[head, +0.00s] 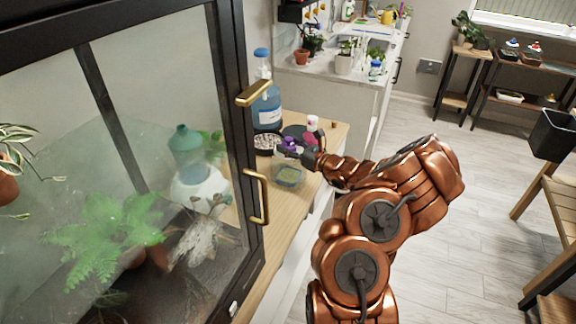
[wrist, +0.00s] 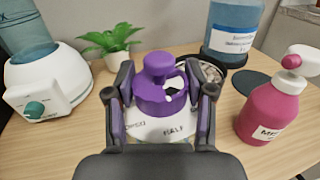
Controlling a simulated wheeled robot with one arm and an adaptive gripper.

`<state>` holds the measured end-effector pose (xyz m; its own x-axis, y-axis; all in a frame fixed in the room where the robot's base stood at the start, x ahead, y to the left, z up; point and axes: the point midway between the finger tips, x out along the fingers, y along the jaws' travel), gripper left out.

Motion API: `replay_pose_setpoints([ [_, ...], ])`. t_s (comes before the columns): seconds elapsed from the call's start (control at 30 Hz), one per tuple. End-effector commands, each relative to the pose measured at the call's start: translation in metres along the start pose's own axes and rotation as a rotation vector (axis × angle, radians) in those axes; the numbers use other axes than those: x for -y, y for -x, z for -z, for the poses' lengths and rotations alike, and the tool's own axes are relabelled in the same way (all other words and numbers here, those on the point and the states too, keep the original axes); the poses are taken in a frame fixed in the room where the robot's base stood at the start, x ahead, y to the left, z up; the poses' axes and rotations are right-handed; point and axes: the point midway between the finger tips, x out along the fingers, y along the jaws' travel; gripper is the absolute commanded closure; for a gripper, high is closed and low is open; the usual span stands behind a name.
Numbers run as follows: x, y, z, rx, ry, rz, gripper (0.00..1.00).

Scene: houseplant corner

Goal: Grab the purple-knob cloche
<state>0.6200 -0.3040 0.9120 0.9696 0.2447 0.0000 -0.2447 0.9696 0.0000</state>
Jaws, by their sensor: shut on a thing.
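The purple-knob cloche (wrist: 157,92) is in the middle of the wrist view. Its purple top stands upright above a white part with dark lettering, of which "HALF" can be read. My gripper (wrist: 160,100) has one finger on each side of it and is shut on it. The cloche's lower part is hidden behind the gripper's palm. In the head view the purple top (head: 289,145) shows small at the tip of my gripper (head: 299,152), above the wooden counter. I cannot tell whether the cloche still touches the surface under it.
A pink bottle (wrist: 270,110) stands close on the right. A big blue bottle (wrist: 235,28) and a dark bowl (wrist: 211,72) are behind. A white device (wrist: 48,85) and potted plant (wrist: 112,45) are left. A clear tub (head: 288,177) and glass cabinet (head: 150,130) are near.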

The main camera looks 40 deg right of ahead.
Motion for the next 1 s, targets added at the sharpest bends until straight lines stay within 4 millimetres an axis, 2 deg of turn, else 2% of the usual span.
replay_pose_setpoints([
  [0.07,0.0,0.0,0.0,-0.001,0.0,0.0,1.0],
  [0.57,0.0,0.0,-0.002,0.001,0.0,0.0,1.0],
  [1.0,-0.001,0.0,-0.036,0.004,0.002,-0.001,1.0],
])
